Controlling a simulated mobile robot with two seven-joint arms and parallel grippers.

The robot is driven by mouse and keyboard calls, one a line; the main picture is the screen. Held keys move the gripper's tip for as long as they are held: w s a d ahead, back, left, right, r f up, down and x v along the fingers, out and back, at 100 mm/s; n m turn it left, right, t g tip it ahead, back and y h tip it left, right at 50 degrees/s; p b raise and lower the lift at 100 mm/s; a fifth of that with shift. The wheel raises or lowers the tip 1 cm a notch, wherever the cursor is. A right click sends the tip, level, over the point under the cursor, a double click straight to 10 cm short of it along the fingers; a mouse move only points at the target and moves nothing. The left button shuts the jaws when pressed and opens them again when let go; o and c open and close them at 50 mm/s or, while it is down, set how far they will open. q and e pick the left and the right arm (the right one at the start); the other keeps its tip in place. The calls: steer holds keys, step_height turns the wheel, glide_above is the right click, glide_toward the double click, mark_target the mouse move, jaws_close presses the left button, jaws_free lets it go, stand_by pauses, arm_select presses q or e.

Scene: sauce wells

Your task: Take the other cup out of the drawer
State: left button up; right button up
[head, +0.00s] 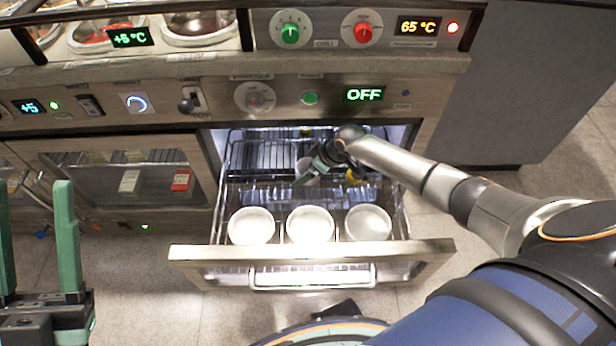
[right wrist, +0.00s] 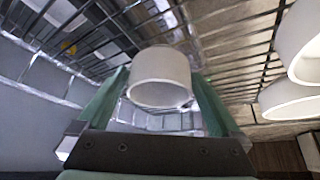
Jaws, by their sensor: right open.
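The drawer (head: 190,252) is pulled out under the counter. A white cup (right wrist: 159,92) sits between the two green fingers of my right gripper in the right wrist view, with the jaws apart around it. In the head view my right gripper (head: 309,171) reaches down into the back part of the drawer and mostly hides the cup. My left gripper (head: 38,235) is at the lower left, outside the drawer, with its green fingers apart and nothing between them.
Three white bowls (head: 252,226) (head: 310,225) (head: 368,223) stand in a row behind the drawer front. A wire rack (head: 262,155) lies at the back. Knobs (head: 290,33) and an OFF display (head: 364,94) are on the panel above. Floor at the left front is clear.

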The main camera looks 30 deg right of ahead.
steer(key=shift+c, duration=0.2)
steer(key=c, duration=1.2)
steer(key=shift+o, duration=0.2)
